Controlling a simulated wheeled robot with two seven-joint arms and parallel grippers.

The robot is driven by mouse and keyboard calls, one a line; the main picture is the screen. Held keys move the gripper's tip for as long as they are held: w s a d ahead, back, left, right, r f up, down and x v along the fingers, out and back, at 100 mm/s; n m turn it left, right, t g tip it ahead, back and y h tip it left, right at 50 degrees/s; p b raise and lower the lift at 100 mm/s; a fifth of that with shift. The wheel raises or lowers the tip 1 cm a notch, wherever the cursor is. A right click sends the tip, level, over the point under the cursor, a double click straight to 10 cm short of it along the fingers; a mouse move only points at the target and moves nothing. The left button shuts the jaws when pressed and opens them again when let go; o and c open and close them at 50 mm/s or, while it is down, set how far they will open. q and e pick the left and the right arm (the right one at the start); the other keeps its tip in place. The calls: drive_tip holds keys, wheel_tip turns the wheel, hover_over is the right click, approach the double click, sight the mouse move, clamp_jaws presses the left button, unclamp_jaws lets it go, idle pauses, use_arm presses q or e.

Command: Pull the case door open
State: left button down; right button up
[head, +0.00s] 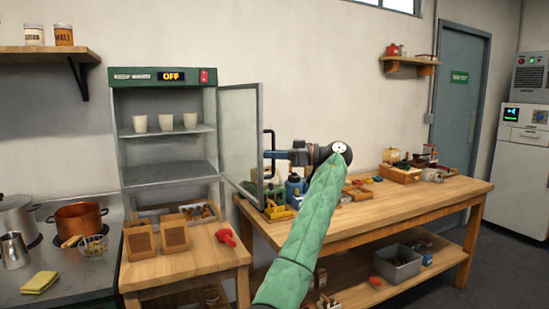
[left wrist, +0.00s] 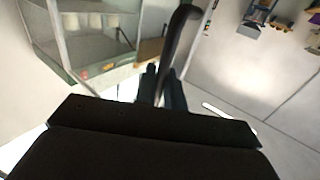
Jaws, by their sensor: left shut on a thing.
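The case (head: 117,140) stands against the wall with a green top and an "OFF" display. Its glass door (head: 240,115) is swung wide open to the right, and the shelves inside are exposed. My left gripper (head: 272,155) is shut on the dark door handle (head: 268,136) at the door's free edge. In the left wrist view the curved handle (left wrist: 178,38) runs down between the fingers (left wrist: 161,88). My right gripper is not in view.
White cups (head: 165,122) stand on the case's upper shelf. A small wooden table (head: 200,262) with boxes and a red scoop (head: 226,237) stands in front. A cluttered workbench (head: 400,207) stands to the right, below the arm. Pots (head: 80,218) are at left.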

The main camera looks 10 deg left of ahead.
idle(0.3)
use_arm(q)
drive_tip(key=c, duration=1.6)
unclamp_jaws()
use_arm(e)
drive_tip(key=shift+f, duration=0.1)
